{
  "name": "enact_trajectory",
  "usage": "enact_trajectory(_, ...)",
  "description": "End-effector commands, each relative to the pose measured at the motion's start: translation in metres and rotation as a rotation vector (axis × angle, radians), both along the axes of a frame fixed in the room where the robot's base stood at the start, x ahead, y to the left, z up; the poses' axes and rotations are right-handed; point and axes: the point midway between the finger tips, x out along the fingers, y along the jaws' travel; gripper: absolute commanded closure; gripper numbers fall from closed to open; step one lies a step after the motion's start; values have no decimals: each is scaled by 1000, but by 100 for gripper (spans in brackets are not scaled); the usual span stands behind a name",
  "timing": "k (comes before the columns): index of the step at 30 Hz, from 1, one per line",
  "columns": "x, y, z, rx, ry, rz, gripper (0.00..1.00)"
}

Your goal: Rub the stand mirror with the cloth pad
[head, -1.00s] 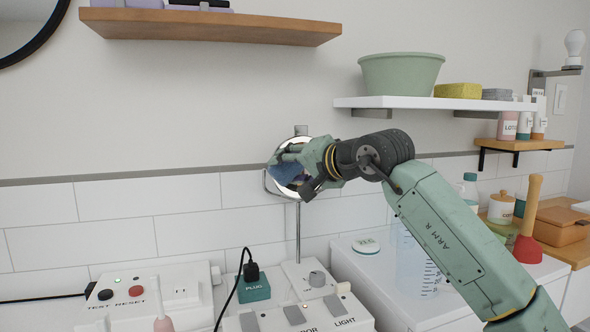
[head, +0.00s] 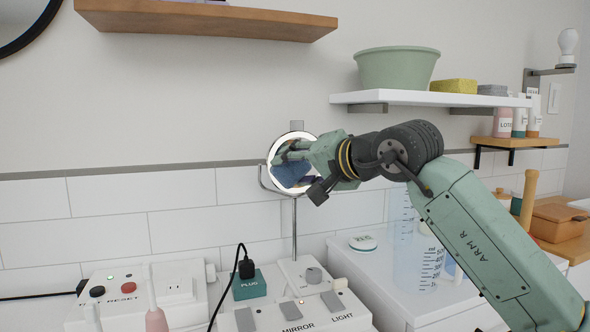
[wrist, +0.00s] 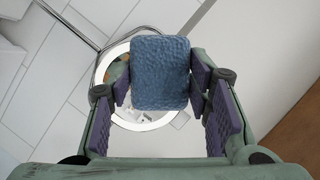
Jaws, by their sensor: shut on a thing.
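The stand mirror (head: 296,135) is round with a bright rim, on a thin metal stand against the white tiled wall, left of my arm in the head view. My gripper (head: 303,163) is in front of its face, shut on the blue cloth pad (head: 288,173). In the wrist view the textured pad (wrist: 160,72) sits between the purple-lined fingers of my gripper (wrist: 161,88). The pad covers much of the mirror (wrist: 148,122), whose lower rim shows below it. I cannot tell whether the pad touches the glass.
Below the mirror are a control box with switches (head: 292,318), a green plug block (head: 250,285) with a black cable, and a white box with a red button (head: 127,288). A wooden shelf (head: 205,20) and a white shelf (head: 430,98) with a green basin (head: 396,68) are above.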

Motion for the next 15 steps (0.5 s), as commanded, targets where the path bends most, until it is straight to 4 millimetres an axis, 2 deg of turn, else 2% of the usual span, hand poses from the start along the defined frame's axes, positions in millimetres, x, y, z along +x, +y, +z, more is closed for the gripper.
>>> enact_trajectory(7, -5, -2, -1, 0, -1, -1, 77)
enact_trajectory(15, -26, -9, -1, 0, -2, 0, 77)
